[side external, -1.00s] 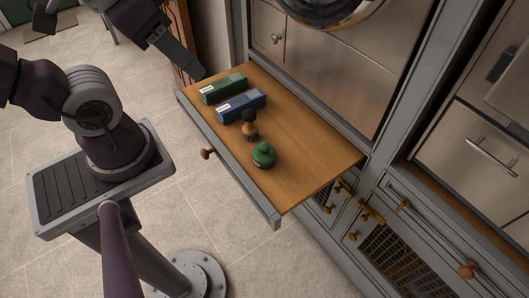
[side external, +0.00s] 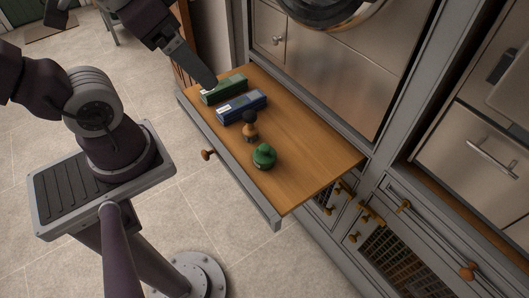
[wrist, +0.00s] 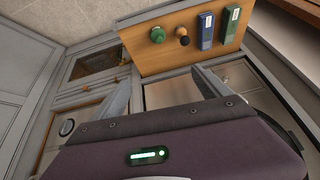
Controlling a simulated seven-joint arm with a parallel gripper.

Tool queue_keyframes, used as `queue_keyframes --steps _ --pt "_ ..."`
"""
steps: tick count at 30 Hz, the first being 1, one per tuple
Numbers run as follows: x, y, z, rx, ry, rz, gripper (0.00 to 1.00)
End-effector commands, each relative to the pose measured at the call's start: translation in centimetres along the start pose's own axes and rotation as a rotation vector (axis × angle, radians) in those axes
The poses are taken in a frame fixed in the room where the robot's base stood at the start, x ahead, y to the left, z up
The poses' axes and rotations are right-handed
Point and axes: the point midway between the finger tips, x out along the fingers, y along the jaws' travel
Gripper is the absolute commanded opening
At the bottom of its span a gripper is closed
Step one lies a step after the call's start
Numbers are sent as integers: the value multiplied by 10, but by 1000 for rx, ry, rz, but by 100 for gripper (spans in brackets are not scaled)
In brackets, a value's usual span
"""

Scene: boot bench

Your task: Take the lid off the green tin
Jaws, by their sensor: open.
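The green tin (side external: 264,160) stands upright on the wooden bench top near its front right, with its knobbed lid (side external: 264,149) on. It also shows in the wrist view as a small green round shape (wrist: 158,35). My gripper (side external: 212,86) is above the far left end of the bench, beside the green box and well apart from the tin. In the wrist view its two fingers (wrist: 165,85) are spread with nothing between them.
A green box (side external: 224,89) and a blue box (side external: 241,107) lie at the left of the wooden top (side external: 312,152). A dark-knobbed wooden brush or stamp (side external: 250,125) stands between the blue box and the tin. The right part of the top is clear.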

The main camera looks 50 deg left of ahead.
Motion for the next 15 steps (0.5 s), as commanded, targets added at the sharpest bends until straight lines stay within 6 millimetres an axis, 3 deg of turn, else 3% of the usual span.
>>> queue_keyframes --steps 5,9,11,15 --pt "61 -30 -35 371 -189 -114 87" --pt "140 -46 -54 784 -339 -67 87" --pt "180 -46 -54 960 -380 2 87" --pt "262 -32 -35 1285 -393 211 87"
